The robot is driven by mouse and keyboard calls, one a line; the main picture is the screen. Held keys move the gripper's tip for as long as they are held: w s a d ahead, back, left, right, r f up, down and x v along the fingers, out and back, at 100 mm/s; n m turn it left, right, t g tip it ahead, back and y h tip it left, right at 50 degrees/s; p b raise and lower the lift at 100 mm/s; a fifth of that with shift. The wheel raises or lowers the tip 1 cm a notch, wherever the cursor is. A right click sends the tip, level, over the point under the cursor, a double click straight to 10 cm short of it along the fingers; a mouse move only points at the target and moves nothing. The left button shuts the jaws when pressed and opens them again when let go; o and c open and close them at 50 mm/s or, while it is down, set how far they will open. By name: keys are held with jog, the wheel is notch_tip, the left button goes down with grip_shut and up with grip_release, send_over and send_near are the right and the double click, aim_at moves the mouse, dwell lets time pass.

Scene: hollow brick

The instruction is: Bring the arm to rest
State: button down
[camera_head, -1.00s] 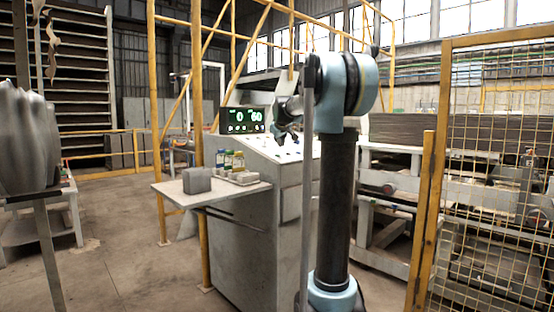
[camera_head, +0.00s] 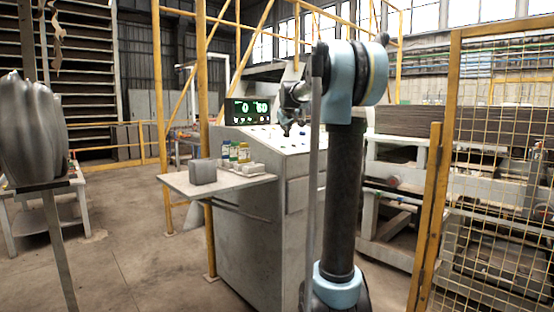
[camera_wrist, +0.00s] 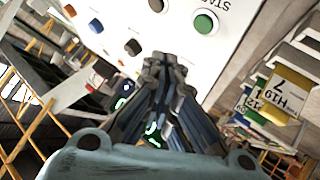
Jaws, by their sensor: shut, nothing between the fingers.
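My gripper (camera_head: 287,131) is in the air in front of the sloping top of the grey control console (camera_head: 250,215), partly hidden by a grey pole and my own arm. In the wrist view my gripper (camera_wrist: 165,75) has its fingers together, with nothing between them. It points at the white panel (camera_wrist: 225,40), which carries a green button (camera_wrist: 205,22), a blue knob (camera_wrist: 96,26) and black knobs. I cannot tell the exact gap between the fingertips and the panel; I see no contact.
A shelf (camera_head: 180,186) on the console's left holds a grey block (camera_head: 203,171), small bottles (camera_head: 235,152) and pale small blocks (camera_head: 240,169). A lit display (camera_head: 248,112) stands behind the panel. A yellow mesh fence (camera_head: 500,180) is at right. Open floor (camera_head: 120,250) lies at left.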

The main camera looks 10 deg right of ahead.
jog(key=s+f+m+g, duration=0.1)
jog(key=s+f+g, duration=0.2)
jog(key=s+f, duration=1)
jog(key=s+f+m+g, duration=0.2)
jog(key=s+f, duration=1.2)
jog(key=s, duration=1)
jog(key=s+f+m+g, duration=0.2)
jog(key=s+f+g, duration=0.2)
jog(key=s+f, duration=0.9)
jog(key=s, duration=0.6)
jog(key=shift+d+f+y, duration=0.15)
jog(key=shift+f+y, duration=0.1)
jog(key=shift+y, duration=0.15)
